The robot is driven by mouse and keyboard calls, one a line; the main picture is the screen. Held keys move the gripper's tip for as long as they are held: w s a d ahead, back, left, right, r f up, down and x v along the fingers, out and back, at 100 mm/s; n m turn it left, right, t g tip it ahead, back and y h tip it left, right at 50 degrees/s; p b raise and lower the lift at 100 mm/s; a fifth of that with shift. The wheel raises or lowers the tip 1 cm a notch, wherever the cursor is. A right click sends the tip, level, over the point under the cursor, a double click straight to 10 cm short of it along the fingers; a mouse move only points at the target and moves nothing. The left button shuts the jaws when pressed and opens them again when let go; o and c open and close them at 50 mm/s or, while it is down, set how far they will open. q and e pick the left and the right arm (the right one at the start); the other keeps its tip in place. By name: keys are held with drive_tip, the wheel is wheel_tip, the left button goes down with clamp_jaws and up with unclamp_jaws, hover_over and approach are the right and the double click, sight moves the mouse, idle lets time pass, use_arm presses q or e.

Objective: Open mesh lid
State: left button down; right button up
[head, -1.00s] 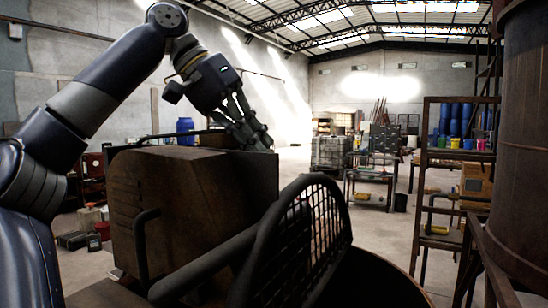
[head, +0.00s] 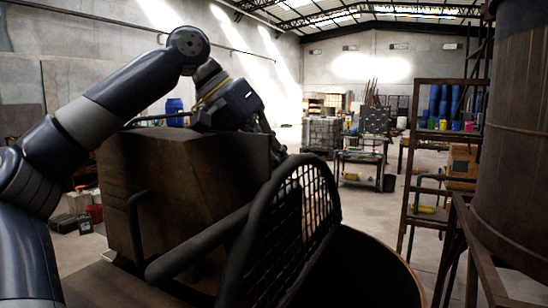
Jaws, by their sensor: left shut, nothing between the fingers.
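The mesh lid (head: 290,232) stands raised on edge in the lower middle of the head view, tilted, with a dark round tube frame and a wire grid. It sits at the rim of the round vat (head: 375,262), whose dark opening shows to its right. My left gripper (head: 280,150) is shut and empty, just above and behind the lid's upper edge. Its fingers are partly hidden against the dark box, and I cannot tell whether they touch the lid. My right gripper is not in view.
A rusty box-shaped housing (head: 170,205) with a bent handle stands left of the lid, under my left arm. A large rusty tank (head: 515,150) and a metal rack (head: 415,190) stand at the right. Work tables (head: 362,160) stand farther back on open floor.

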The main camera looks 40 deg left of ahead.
sight(297, 180)
use_arm(q)
drive_tip(key=shift+w+d+r, duration=0.1)
drive_tip(key=shift+w+d, duration=0.15)
drive_tip(key=shift+d, duration=0.5)
drive_tip(key=shift+w+d+r, duration=0.1)
drive_tip(key=shift+w+d, duration=0.15)
drive_tip(key=shift+d, duration=0.45)
drive_tip(key=shift+w+d+r, duration=0.1)
drive_tip(key=shift+w+d, duration=0.15)
drive_tip(key=shift+d, duration=0.5)
drive_tip(key=shift+s+a+r, duration=0.1)
drive_tip(key=shift+a+r, duration=0.05)
drive_tip(key=shift+a, duration=0.1)
drive_tip(key=v, duration=1.1)
drive_tip(key=shift+s+r, duration=0.15)
drive_tip(key=shift+r, duration=0.1)
